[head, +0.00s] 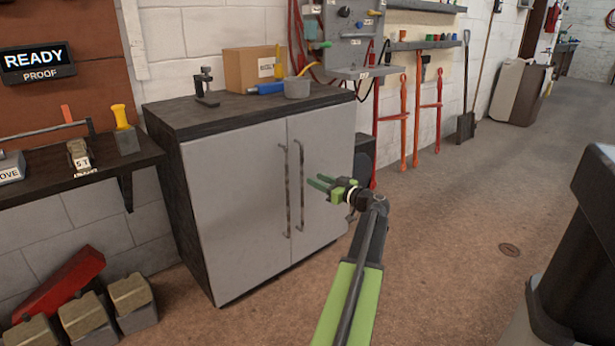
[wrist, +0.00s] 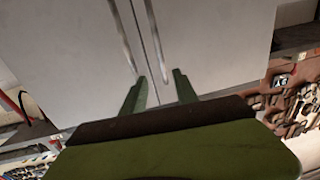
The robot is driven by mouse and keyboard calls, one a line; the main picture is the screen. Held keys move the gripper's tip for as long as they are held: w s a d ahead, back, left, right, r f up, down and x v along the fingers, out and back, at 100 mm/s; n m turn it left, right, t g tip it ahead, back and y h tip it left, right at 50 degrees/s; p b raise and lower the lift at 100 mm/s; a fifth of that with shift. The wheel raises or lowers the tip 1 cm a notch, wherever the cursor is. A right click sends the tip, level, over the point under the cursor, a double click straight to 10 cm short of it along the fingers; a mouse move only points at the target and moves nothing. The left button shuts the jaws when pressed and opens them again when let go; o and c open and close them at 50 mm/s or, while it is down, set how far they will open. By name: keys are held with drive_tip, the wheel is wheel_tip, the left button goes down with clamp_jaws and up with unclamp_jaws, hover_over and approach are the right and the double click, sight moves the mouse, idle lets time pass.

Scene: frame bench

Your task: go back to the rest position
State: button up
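My gripper (head: 318,184) is at the end of my green and black arm, in front of the right door of a grey cabinet (head: 235,200). Its two green fingers stand apart with nothing between them. In the wrist view my gripper (wrist: 160,85) points at the cabinet doors (wrist: 75,60), with the two dark handles just beyond the fingertips. Both doors look shut. I cannot tell whether a fingertip touches a door or handle; the head view shows the fingers to the right of the handles (head: 300,190).
On the cabinet top stand a cardboard box (head: 252,68), a grey pot (head: 297,87) and a dark clamp (head: 206,88). A shelf (head: 75,180) with tools is at left. A dark bin (head: 580,240) stands at right. The floor (head: 450,230) between is clear.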

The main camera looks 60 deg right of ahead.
drive_tip(key=shift+s+a, duration=0.1)
drive_tip(key=shift+s, duration=0.2)
